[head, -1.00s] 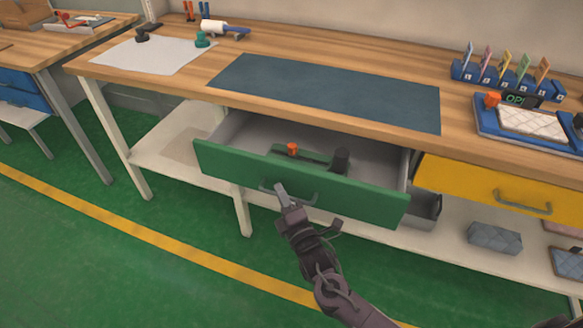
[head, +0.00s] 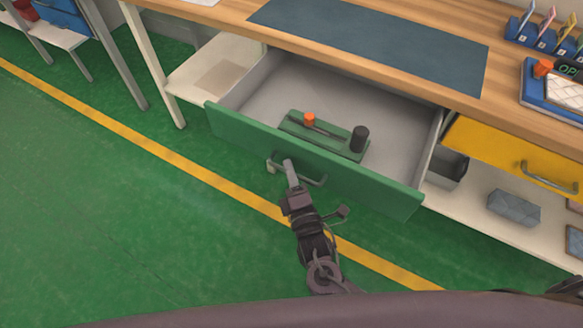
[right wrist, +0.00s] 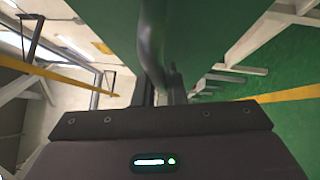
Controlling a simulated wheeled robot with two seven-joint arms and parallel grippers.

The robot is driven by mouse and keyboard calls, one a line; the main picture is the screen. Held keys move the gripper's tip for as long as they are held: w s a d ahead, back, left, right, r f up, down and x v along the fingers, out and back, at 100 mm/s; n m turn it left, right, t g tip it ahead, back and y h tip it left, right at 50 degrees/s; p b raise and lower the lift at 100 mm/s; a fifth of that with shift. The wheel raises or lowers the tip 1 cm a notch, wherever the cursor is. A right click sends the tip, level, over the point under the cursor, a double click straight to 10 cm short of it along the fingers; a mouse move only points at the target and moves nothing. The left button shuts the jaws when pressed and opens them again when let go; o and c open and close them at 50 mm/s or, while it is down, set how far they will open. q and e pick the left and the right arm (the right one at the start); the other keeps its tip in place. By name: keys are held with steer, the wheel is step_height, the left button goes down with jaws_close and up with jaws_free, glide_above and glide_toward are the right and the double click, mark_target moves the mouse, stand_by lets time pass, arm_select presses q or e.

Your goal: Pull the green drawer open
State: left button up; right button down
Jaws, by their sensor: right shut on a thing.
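The green drawer (head: 370,182) stands well out from the workbench, its grey inside open to view. A green tray (head: 292,128) lies in it, bearing an orange-topped item (head: 309,119) and a dark cylinder (head: 360,138). My right gripper (head: 289,170) is shut on the drawer's handle (head: 312,180), towards its left end. In the right wrist view the handle (right wrist: 150,45) runs down between my fingers, close to the green front (right wrist: 210,25). My left gripper is not in view.
A yellow drawer (head: 480,145) sits shut to the right. Below are a lower shelf (head: 470,210) with a grey bin (head: 447,167) and a grey block (head: 513,207). A dark mat (head: 375,40) lies on the bench top. The green floor at left is clear.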

steer(key=c, duration=1.5)
jaws_free()
steer(key=shift+s, duration=0.1)
steer(key=v, duration=0.7)
steer(key=shift+s, duration=0.3)
steer(key=shift+d+f, duration=0.1)
